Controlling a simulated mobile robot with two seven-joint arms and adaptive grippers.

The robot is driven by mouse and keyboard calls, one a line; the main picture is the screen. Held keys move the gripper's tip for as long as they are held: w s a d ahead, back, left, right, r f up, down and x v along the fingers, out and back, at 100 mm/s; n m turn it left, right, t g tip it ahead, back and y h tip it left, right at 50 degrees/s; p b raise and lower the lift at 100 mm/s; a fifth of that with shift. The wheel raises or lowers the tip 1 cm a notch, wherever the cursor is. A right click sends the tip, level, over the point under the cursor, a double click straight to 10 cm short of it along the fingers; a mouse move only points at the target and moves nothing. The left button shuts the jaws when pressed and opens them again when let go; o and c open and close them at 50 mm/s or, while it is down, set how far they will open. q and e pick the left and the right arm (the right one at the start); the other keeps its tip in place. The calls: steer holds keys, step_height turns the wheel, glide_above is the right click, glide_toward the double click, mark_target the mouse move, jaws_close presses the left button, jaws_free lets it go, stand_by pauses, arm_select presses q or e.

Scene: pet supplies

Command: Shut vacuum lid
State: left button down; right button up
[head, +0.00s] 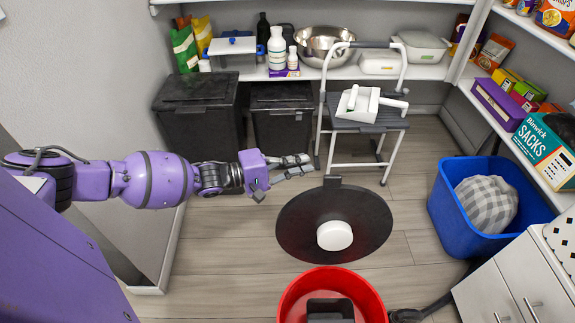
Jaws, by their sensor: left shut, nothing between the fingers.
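The vacuum's red canister (377,303) stands at the bottom centre, its lower part cut off by the frame. It is open at the top, and a dark part shows inside it. The black round lid (300,222) is open behind the canister, with its face toward me. A white round piece (334,236) sits on that face, and a dark tab shows at the lid's top edge. My left gripper (304,166) reaches in from the left, shut and empty. In the picture it is just above and left of the lid, apart from it. My right gripper is not in view.
Two dark bins (199,109) and a folding step stool (368,125) stand behind the lid. A blue bin (459,228) with a checked cloth is at right, near a white cabinet (488,295). Stocked shelves line the back and right. Floor left of the lid is clear.

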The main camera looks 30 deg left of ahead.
arm_select(q)
steer(key=d, duration=0.4)
steer(key=shift+s+r+p, duration=0.3)
steer(key=shift+s+p, duration=0.05)
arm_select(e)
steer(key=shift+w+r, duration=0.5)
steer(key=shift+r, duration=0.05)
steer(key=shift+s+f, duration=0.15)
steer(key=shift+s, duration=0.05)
arm_select(q)
steer(key=shift+s+d, duration=0.1)
